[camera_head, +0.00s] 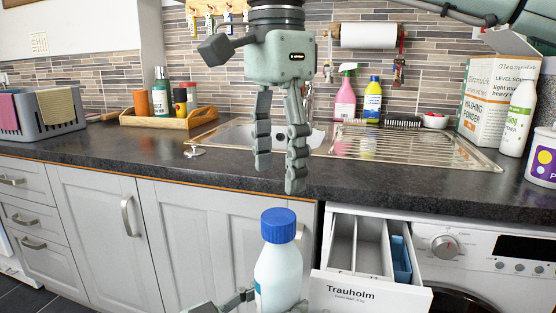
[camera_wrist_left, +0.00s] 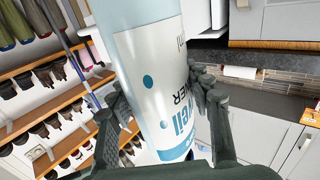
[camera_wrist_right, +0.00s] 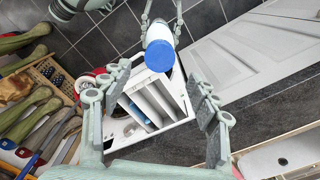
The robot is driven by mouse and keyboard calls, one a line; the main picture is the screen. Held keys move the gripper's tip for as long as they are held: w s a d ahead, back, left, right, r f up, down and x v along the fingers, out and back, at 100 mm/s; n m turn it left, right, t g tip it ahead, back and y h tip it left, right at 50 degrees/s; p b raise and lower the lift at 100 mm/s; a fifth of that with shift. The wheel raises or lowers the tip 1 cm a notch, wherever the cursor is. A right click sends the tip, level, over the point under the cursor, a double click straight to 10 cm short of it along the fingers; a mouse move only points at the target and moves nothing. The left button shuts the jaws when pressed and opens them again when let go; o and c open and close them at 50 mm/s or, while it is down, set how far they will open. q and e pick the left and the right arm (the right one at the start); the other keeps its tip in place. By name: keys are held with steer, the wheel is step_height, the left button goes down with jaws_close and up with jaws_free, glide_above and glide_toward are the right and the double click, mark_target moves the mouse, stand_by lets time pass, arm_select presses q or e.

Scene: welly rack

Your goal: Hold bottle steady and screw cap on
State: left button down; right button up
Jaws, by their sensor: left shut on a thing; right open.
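A white bottle (camera_head: 279,275) with a blue cap (camera_head: 278,225) on its top stands upright at the bottom of the head view. My left gripper (camera_wrist_left: 158,100) is shut around the bottle; its label fills the middle of the left wrist view. In the head view only parts of the left fingers show beside the bottle. My right gripper (camera_head: 278,178) is open and empty, pointing down above the cap and apart from it. In the right wrist view the cap (camera_wrist_right: 159,55) shows beyond and between the open fingers. I cannot tell how tight the cap sits.
An open detergent drawer (camera_head: 372,290) of the washing machine (camera_head: 470,250) juts out right of the bottle. Behind are the dark worktop (camera_head: 90,150), the sink drainer (camera_head: 430,150), a wooden tray (camera_head: 170,118) and a washing powder box (camera_head: 492,100). The air around the cap is clear.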

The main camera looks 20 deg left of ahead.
mark_target(278, 215)
steer(key=shift+f, duration=0.1)
steer(key=shift+f, duration=3.95)
steer(key=shift+c, duration=0.3)
steer(key=c, duration=1.2)
steer(key=m, duration=1.1)
steer(key=o, duration=1.3)
steer(key=shift+r, duration=0.1)
